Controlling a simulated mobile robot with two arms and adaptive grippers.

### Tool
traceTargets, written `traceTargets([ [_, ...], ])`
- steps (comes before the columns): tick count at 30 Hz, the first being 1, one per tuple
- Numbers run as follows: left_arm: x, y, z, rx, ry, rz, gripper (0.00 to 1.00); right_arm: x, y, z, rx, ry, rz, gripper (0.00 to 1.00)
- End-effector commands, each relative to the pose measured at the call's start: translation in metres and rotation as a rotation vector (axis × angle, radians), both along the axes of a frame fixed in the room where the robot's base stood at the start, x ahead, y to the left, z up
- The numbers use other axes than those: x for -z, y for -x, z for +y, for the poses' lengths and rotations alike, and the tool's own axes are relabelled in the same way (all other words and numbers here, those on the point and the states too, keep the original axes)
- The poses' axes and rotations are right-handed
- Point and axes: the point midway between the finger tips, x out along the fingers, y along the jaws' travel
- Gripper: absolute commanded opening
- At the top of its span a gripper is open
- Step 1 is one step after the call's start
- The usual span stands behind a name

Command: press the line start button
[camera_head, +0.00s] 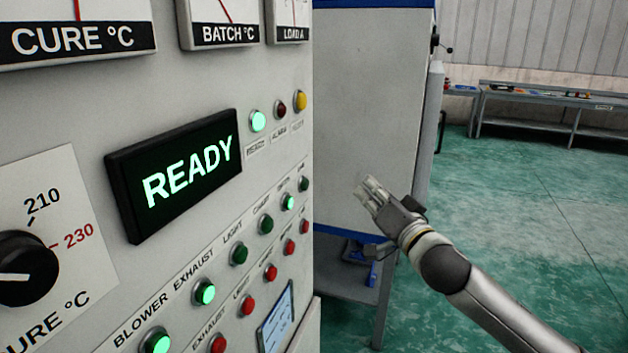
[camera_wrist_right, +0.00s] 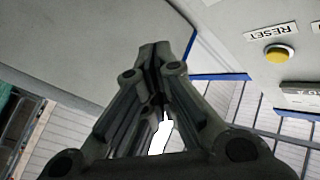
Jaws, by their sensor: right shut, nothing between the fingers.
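A grey control panel (camera_head: 70,115) fills the left of the head view. It has a row of green buttons (camera_head: 239,253) above a row of red buttons (camera_head: 271,272). The green ones at the far right end (camera_head: 303,184) have labels too small to read, so I cannot tell which is line start. My right gripper (camera_head: 366,188) is shut and empty, to the right of the panel and apart from the buttons. In the right wrist view its fingertips (camera_wrist_right: 153,48) meet. My left gripper is not in view.
A black display (camera_head: 180,172) reads READY, beside a lit green lamp (camera_head: 258,121). A dial (camera_head: 25,268) is at left. A pale cabinet (camera_head: 375,95) stands behind my gripper. A yellow RESET button (camera_wrist_right: 279,54) shows in the wrist view. Green floor at right is open before a bench (camera_head: 550,98).

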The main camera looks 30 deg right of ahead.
Motion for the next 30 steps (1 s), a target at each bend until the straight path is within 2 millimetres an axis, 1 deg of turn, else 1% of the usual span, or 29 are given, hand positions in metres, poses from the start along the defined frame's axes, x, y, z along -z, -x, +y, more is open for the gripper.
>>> traceTargets([
  [9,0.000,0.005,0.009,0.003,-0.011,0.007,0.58,-0.001,0.000,0.000,0.000,0.000,-0.001,0.00],
  [14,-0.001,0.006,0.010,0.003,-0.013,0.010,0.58,-0.001,-0.004,0.004,0.000,-0.001,-0.001,0.00],
  [19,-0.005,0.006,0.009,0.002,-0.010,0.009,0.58,-0.003,-0.017,0.014,0.000,-0.001,-0.004,0.00],
  [30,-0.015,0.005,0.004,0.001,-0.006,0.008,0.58,-0.002,-0.054,0.046,0.000,-0.004,-0.003,0.00],
])
